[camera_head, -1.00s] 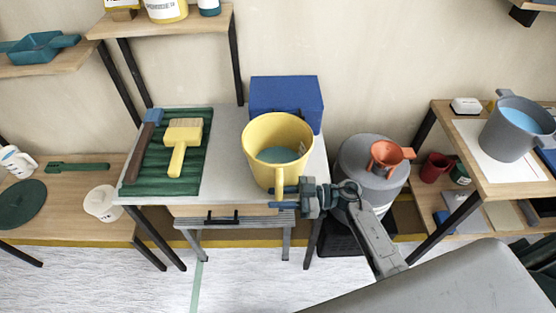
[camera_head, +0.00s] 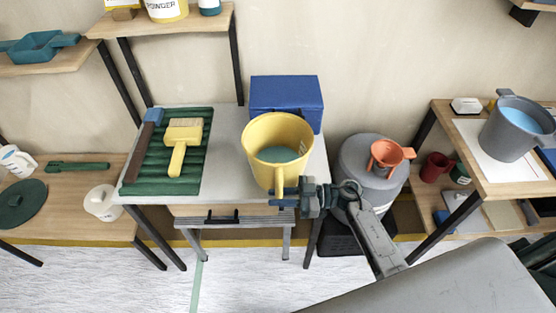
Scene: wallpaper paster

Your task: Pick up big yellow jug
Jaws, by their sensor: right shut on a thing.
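The big yellow jug (camera_head: 260,139) is upright at the right part of the grey table, with bluish-green contents inside. Its handle (camera_head: 279,180) faces the front. My right gripper (camera_head: 284,200) reaches in from the right and is shut on the jug's handle, near its lower part. The jug's base is hidden by its own body, so I cannot tell whether it touches the table. My left gripper is not in view.
A blue box (camera_head: 287,98) stands behind the jug. A green ribbed tray (camera_head: 191,187) with a yellow brush (camera_head: 182,136) lies at the left. The table's middle (camera_head: 225,150) is free.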

